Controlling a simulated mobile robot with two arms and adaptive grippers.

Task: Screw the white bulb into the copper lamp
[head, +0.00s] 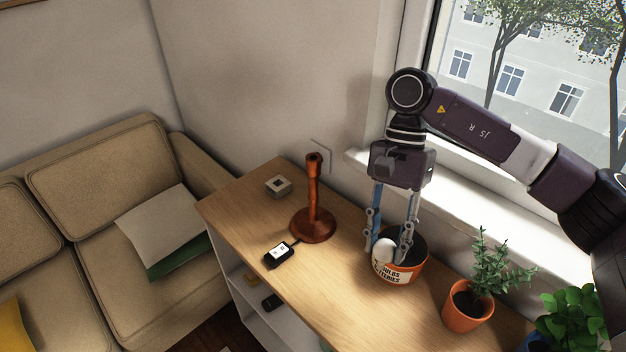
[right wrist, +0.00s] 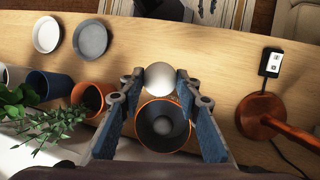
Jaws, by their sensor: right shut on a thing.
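The white bulb (head: 384,250) is between the fingertips of my right gripper (head: 388,251), which is shut on it. In the right wrist view the bulb (right wrist: 160,76) shows as a round white ball between the fingertips (right wrist: 160,84). It is at the near rim of an orange pot (head: 401,275) labelled for bulbs and batteries; I cannot tell how far it clears the rim. The copper lamp (head: 313,198) stands upright to the left, with a round base and an empty top. Its base (right wrist: 261,114) also shows in the right wrist view. My left gripper is not in view.
A grey round thing (right wrist: 163,126) lies inside the dark pot. A black switch (head: 279,254) lies by the lamp base, and a small grey box (head: 278,186) behind. A potted plant (head: 467,306) stands right of the pot. Two saucers (right wrist: 90,39) show in the wrist view.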

